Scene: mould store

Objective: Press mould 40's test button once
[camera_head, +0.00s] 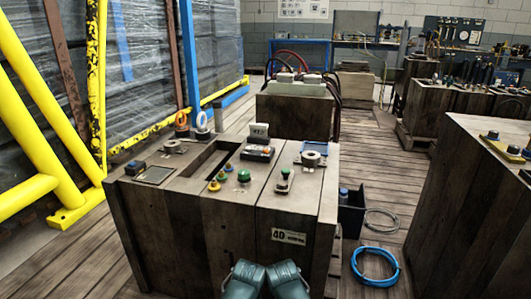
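Mould 40 is a large dark wooden-sided block (228,235) in the middle, with a white "40" label (288,236) on its front. On its top are a green button (244,176), a smaller green one (221,176), yellow ones (214,186) and a green-topped knob on a stem (284,180). I cannot read which of these is the test button. Two teal parts of my arms show at the bottom edge, in front of the block.
Another block (470,215) stands further right. Yellow rails (40,110) stand left.

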